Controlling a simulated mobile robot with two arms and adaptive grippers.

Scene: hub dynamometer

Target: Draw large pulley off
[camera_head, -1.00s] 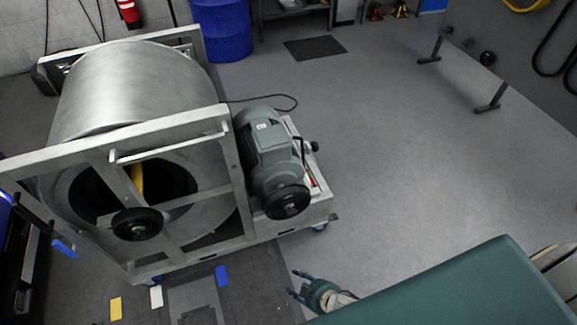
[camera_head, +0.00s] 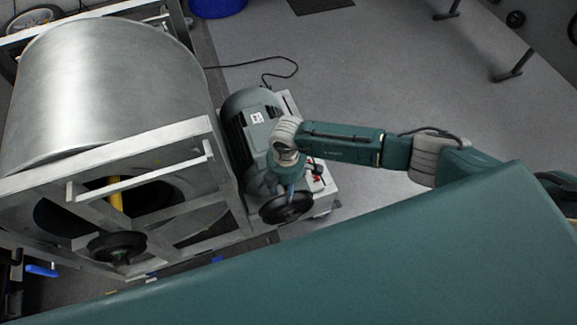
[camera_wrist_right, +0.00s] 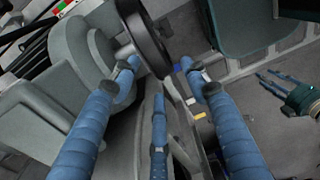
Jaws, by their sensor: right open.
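A black pulley wheel (camera_head: 286,207) sits on the shaft of the grey motor (camera_head: 250,125); it also shows in the right wrist view (camera_wrist_right: 146,38). Another black pulley wheel (camera_head: 117,247) sits on the drum's frame at the lower left. I cannot tell from size which is the large one. My right gripper (camera_head: 289,184) is over the motor's front end at the motor pulley. In the wrist view its blue fingers (camera_wrist_right: 165,76) are spread, with the pulley near the left fingertip; contact is unclear. My left gripper (camera_wrist_right: 268,85) shows there at the right edge, fingers apart and empty.
The big steel drum (camera_head: 95,85) in its grey frame (camera_head: 150,150) stands left of the motor. A cable (camera_head: 265,66) lies on the floor behind. A blue barrel (camera_head: 217,6) stands at the back. Open floor (camera_head: 400,70) lies to the right.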

